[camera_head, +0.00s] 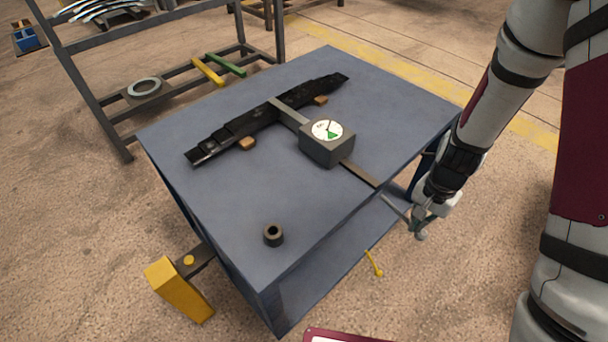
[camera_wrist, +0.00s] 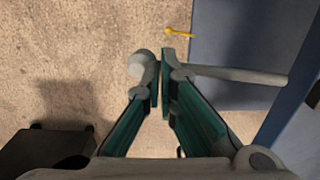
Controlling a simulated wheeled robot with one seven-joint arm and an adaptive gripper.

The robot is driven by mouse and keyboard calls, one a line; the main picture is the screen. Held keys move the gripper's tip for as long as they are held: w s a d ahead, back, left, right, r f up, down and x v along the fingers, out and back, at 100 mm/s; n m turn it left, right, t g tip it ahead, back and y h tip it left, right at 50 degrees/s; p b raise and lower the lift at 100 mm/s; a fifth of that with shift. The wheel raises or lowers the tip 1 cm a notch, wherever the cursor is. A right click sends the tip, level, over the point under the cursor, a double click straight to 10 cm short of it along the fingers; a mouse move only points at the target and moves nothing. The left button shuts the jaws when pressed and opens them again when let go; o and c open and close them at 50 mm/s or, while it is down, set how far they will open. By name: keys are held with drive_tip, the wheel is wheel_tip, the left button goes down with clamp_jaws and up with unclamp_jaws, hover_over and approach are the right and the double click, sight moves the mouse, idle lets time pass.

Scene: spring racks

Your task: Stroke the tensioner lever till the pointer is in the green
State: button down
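The tensioner is a grey box (camera_head: 327,150) on the blue table, with a round white dial (camera_head: 323,127) on top. The dial has a green sector; the pointer is too small to read surely. A flat bar leads from the box to the table's right edge. The thin grey lever (camera_head: 393,205) sticks out past that edge. In the wrist view the lever rod (camera_wrist: 240,76) runs right from the fingertips, and a round knob (camera_wrist: 140,65) shows left of them. My gripper (camera_head: 419,214) is at the lever's outer end. Its teal fingers (camera_wrist: 161,75) are nearly together; contact is unclear.
A dark leaf spring (camera_head: 240,128) lies across the blue table (camera_head: 220,210) on wooden blocks. A dark ring (camera_head: 273,235) stands near the front. A yellow part (camera_head: 180,290) sticks out at the left, and a small yellow pin (camera_head: 374,263) shows below the right edge. A rack (camera_head: 100,112) stands behind.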

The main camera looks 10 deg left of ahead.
wheel_tip(320, 180, up, 14)
drive_tip(key=p, duration=0.9)
drive_tip(key=shift+r+p, duration=0.15)
drive_tip(key=shift+p, duration=0.2)
wheel_tip(320, 180, down, 13)
drive_tip(key=b, duration=0.8)
drive_tip(key=shift+s+d+f+b, duration=0.1)
drive_tip(key=shift+f+b, duration=1.95)
drive_tip(key=shift+f, duration=0.7)
wheel_tip(320, 180, up, 18)
drive_tip(key=p, duration=1.3)
drive_tip(key=shift+r, duration=0.25)
drive_tip(key=shift+d, duration=0.1)
